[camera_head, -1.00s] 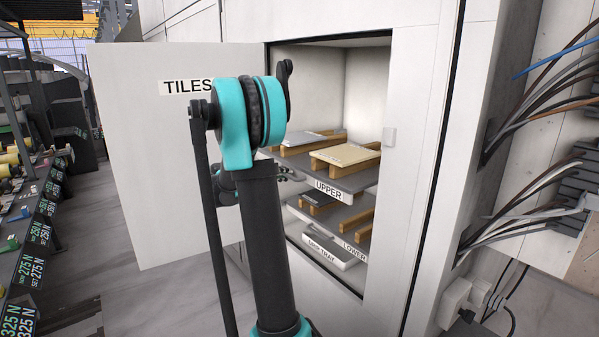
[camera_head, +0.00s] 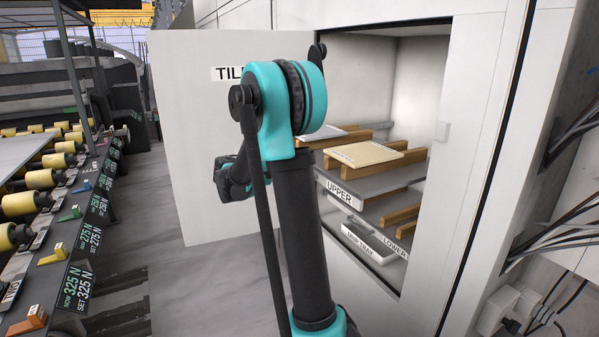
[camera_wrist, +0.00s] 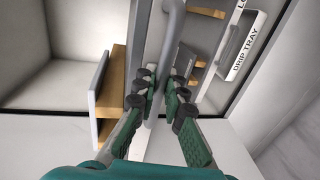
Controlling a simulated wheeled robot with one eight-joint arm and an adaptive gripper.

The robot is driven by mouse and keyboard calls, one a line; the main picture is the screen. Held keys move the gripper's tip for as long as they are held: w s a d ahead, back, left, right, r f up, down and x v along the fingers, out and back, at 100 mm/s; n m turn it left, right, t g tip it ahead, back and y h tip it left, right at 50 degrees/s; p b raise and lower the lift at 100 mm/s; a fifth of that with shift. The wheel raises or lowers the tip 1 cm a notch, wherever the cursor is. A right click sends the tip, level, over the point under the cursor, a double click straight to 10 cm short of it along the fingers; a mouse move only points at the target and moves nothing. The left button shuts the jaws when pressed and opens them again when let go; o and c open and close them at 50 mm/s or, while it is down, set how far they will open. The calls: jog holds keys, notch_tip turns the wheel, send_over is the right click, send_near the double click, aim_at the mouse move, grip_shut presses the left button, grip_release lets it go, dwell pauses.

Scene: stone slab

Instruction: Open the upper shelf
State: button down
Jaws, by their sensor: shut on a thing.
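The upper shelf (camera_head: 391,182) is a grey board with a white UPPER label (camera_head: 340,193) on its front edge, and it sticks out of the open cabinet. It carries wooden bars and a cream tile (camera_head: 363,153). In the wrist view my gripper (camera_wrist: 160,88) has its fingers on either side of a grey bar handle (camera_wrist: 173,28) and is shut on it. In the head view my arm hides the fingers and the handle; only a dark and teal part of my wrist shows at the left of the arm.
The cabinet door with the TILES sign (camera_head: 190,130) stands open at the left. The lower shelf (camera_head: 398,232) and drip tray (camera_head: 368,244) sit below inside the cabinet. Cables (camera_head: 560,190) hang at the right. A roller line (camera_head: 60,185) stands far left, with bare floor between.

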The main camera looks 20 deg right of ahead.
jog(key=c, duration=1.9)
grip_release()
jog(key=v, duration=1.2)
jog(key=s+f+t+y, duration=0.1)
jog(key=s+f+y, duration=1)
jog(key=s+f, duration=0.75)
jog(key=s+a+f+y, duration=0.1)
jog(key=s+a+f, duration=0.1)
jog(key=s+a+f+t+y, duration=0.1)
jog(key=s+a+f+y, duration=0.1)
jog(key=s+a, duration=0.1)
jog(key=s+a+f+m+t+y, duration=0.1)
jog(key=s+a+f, duration=0.1)
jog(key=shift+s+a+f+y, duration=0.15)
jog(key=shift+a+y, duration=0.05)
jog(key=shift+y, duration=0.1)
